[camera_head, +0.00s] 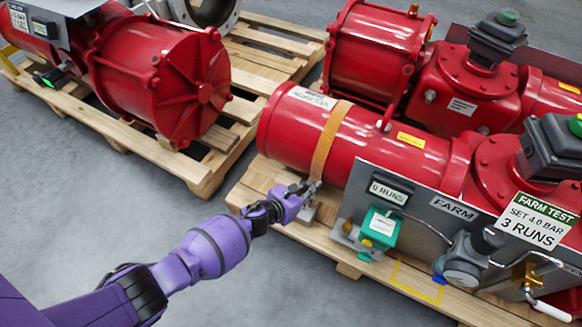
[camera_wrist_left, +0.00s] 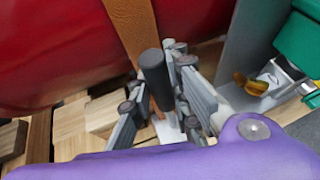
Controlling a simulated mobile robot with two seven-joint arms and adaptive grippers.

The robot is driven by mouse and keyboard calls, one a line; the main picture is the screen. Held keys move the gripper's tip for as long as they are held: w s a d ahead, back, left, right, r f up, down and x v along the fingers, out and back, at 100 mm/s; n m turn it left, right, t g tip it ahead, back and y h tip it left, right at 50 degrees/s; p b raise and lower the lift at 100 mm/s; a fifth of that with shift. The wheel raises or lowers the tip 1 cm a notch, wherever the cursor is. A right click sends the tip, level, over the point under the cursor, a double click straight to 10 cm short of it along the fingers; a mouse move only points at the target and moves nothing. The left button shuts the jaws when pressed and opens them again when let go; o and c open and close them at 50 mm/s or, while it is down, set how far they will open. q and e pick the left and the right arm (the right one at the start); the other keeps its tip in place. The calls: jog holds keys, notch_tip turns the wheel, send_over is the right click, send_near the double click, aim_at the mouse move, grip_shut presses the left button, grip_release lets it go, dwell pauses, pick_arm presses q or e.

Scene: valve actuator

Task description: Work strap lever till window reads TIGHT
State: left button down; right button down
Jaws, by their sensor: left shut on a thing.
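An orange strap (camera_head: 328,140) runs over the red cylinder (camera_head: 290,125) on the right pallet; it also shows in the left wrist view (camera_wrist_left: 133,25). A dark round lever handle (camera_wrist_left: 154,75) stands upright just in front of the strap. My left gripper (camera_head: 312,190) is at the strap's lower end, and in the left wrist view its fingers (camera_wrist_left: 158,92) are on both sides of the handle, shut on it. The lever's base is mostly hidden by the fingers. I see no window reading TIGHT. My right gripper is not in view.
Right of the gripper are a grey panel (camera_head: 365,205) with a "0 RUNS" display (camera_head: 390,190) and a green box (camera_head: 379,228). The wooden pallet (camera_head: 255,185) lies beneath. Another pallet (camera_head: 180,160) with red actuators stands left. Grey floor is clear in front.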

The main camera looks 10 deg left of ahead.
pick_arm(q)
jog(key=shift+w+d, duration=0.15)
jog(key=shift+w, duration=0.05)
jog(key=c, duration=1.6)
grip_release()
jog(key=shift+w, duration=0.1)
jog(key=shift+r, duration=0.1)
jog(key=shift+s+a+r, duration=0.15)
jog(key=shift+s+a, duration=0.05)
jog(key=shift+a, duration=0.05)
jog(key=v, duration=1.1)
jog(key=shift+s+a, duration=0.15)
jog(key=shift+s, duration=0.3)
